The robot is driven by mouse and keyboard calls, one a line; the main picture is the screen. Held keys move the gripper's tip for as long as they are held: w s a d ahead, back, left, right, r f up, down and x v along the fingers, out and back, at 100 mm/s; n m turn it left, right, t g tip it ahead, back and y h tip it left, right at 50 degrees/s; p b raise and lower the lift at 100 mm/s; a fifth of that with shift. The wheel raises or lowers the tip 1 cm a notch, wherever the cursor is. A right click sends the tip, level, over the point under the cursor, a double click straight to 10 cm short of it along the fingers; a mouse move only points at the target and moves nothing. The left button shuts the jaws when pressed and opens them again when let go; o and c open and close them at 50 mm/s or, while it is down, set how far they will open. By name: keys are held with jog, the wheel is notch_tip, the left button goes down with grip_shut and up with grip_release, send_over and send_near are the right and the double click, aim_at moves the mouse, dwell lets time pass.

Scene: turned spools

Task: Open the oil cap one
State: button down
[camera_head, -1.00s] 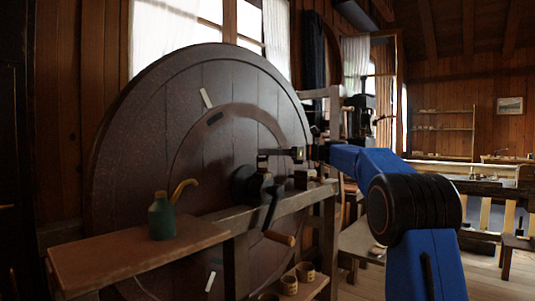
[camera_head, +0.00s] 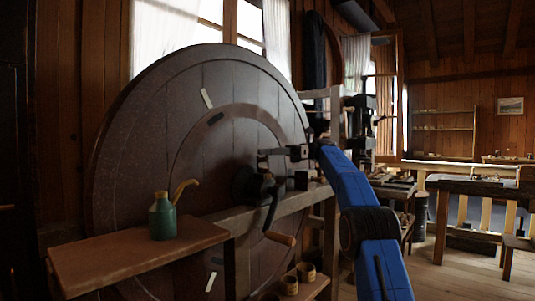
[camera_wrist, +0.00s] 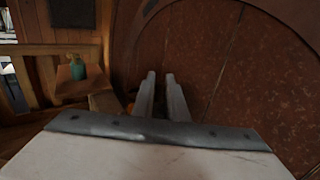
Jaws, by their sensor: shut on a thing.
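My gripper (camera_head: 272,155) is in front of the big wheel, just above the dark crank hub (camera_head: 250,186) and the wooden beam. Its two fingers (camera_wrist: 163,92) point away from the wrist in the wrist view, with a narrow gap between them. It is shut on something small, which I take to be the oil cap. The cap itself is hidden or too dark to make out in both views. A small dark block (camera_head: 301,180) sits on the beam below the gripper. A green oil can (camera_head: 162,217) with a yellow spout stands upright on the left shelf, also in the wrist view (camera_wrist: 77,69).
The large dark wheel (camera_head: 150,130) stands close behind the gripper. The crank's wooden handle (camera_head: 280,239) sticks out below the beam (camera_head: 258,212). Small wooden cups (camera_head: 289,284) stand on a lower shelf. The floor at the right (camera_head: 450,275) is open.

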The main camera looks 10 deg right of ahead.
jog(key=shift+w+a+n+g, duration=0.1)
jog(key=shift+n+g, duration=0.2)
jog(key=shift+g, duration=0.2)
jog(key=c, duration=1.7)
grip_release()
jog(key=shift+c, duration=0.2)
